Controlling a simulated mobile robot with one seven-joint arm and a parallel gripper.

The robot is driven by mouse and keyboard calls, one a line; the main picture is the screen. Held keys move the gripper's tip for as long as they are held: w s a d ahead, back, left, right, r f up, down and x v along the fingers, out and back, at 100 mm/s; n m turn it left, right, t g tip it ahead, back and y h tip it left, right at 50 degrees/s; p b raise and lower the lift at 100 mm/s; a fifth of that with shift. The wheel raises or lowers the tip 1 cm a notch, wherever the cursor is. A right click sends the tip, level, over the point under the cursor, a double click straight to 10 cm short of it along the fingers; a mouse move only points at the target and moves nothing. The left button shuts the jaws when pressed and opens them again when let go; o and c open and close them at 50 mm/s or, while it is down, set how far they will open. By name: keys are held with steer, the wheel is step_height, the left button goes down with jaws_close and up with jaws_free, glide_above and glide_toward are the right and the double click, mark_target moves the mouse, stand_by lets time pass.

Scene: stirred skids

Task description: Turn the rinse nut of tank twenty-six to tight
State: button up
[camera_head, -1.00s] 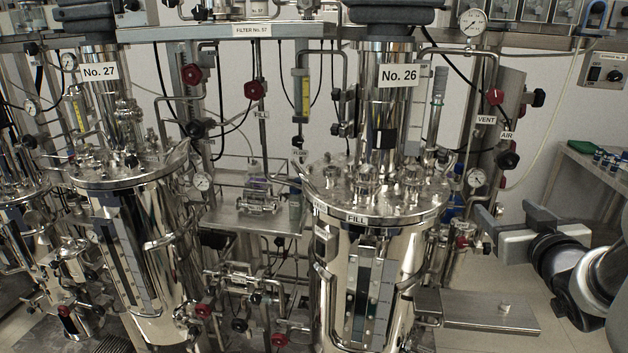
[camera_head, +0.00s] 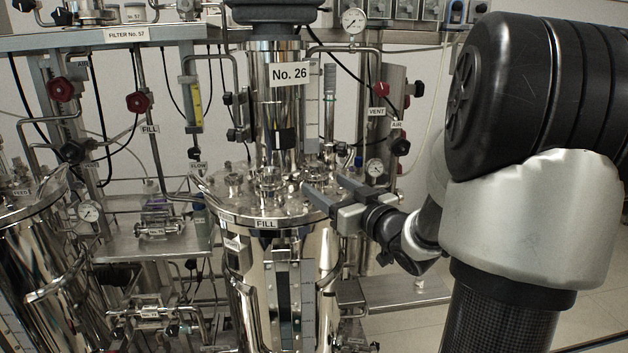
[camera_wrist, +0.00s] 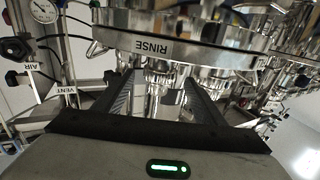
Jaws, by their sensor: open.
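Tank No. 26 (camera_head: 285,250) is a shiny steel vessel with a round lid carrying several chrome fittings. My gripper (camera_head: 322,186) is at the right edge of this lid, fingers open and pointing left. In the wrist view the RINSE label (camera_wrist: 152,47) shows on the lid's rim. A chrome fitting beside that label, apparently the rinse nut (camera_wrist: 158,73), lies between the directions of my two open fingers (camera_wrist: 163,88). I see no finger closed on it. How far off it is, and whether it is tight, I cannot tell.
Other chrome fittings (camera_head: 268,180) stand close on the lid. A gauge (camera_head: 375,168) and pipes with VENT and AIR labels (camera_head: 377,112) are behind my gripper. The neighbouring tank (camera_head: 45,270) is at the left. A steel shelf (camera_head: 400,291) is below my wrist.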

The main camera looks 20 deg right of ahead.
mark_target(321, 182)
steer(key=shift+w+a, duration=0.2)
steer(key=shift+w, duration=1.2)
steer(key=shift+w+a, duration=0.2)
steer(key=shift+w, duration=1.15)
steer(key=c, duration=1.1)
steer(key=shift+o, duration=0.2)
